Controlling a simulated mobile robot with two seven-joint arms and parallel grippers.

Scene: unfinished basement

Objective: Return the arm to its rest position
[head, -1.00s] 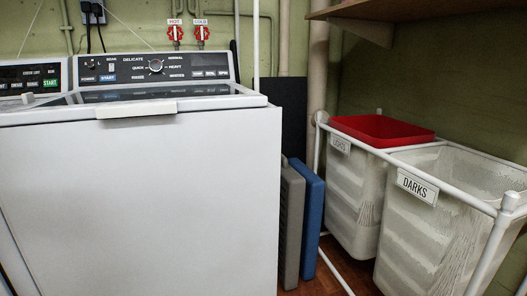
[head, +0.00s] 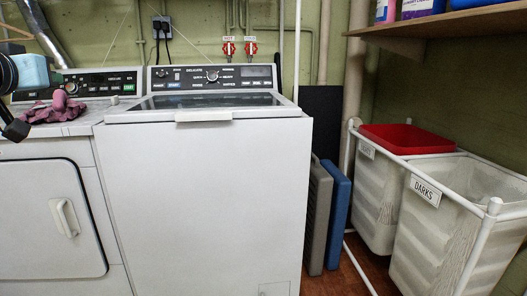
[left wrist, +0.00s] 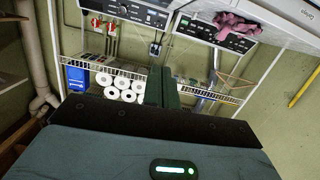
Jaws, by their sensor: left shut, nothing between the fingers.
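My left gripper (head: 36,72) is at the far left edge of the head view, raised in front of the dryer's control panel. Only part of its teal body and some dark arm parts show there. In the left wrist view its two dark green fingers (left wrist: 163,86) are closed together with nothing between them. It touches nothing that I can see. My right gripper is not in view.
A crumpled pink cloth (head: 60,107) lies on the dryer (head: 25,200), beside the washer (head: 200,200). A wire shelf holds white rolls (left wrist: 120,88).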

